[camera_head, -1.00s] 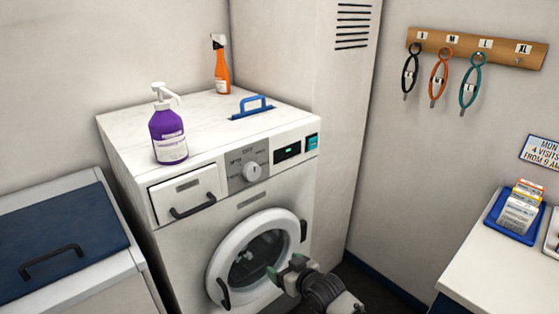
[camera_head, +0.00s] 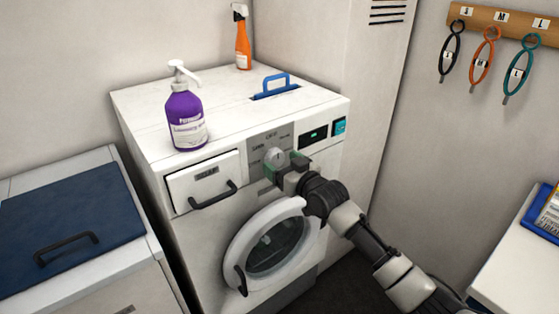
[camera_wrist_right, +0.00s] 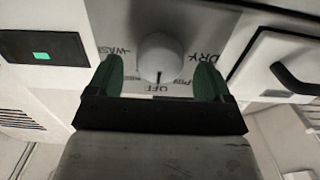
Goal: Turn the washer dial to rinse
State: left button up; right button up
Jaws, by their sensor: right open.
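The washer (camera_head: 205,237) stands against the back wall. Its pale round dial (camera_head: 274,157) sits on a grey panel right of the drawer. My right gripper (camera_head: 285,169) is open at the dial. In the right wrist view, its green fingers (camera_wrist_right: 159,80) lie on either side of the dial (camera_wrist_right: 160,57), with visible gaps. The dial's dark mark points at OFF in the right wrist view. WASH and DRY labels show to the left and right there; other lettering is partly hidden. I cannot make out a rinse label. My left gripper is out of view.
A purple pump bottle (camera_head: 184,113), an orange spray bottle (camera_head: 242,42) and a blue handle (camera_head: 276,86) are on the washer top. The drawer (camera_head: 206,181) and round door (camera_head: 270,244) are closed. A blue-topped cabinet (camera_head: 70,221) stands left.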

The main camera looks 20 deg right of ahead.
jog(key=shift+w+a, duration=0.25)
jog(key=shift+w, duration=0.45)
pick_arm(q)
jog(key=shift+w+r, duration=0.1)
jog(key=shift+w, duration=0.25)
pick_arm(e)
jog(key=shift+c, duration=0.2)
jog(key=c, duration=0.9)
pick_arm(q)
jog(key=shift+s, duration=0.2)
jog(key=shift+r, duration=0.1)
pick_arm(e)
jog(key=shift+m, duration=0.4)
jog(key=m+p, duration=0.1)
jog(key=m, duration=0.1)
jog(key=shift+m, duration=0.3)
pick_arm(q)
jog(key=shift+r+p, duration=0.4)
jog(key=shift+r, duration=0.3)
pick_arm(e)
jog(key=m, duration=0.5)
jog(key=shift+m, duration=0.3)
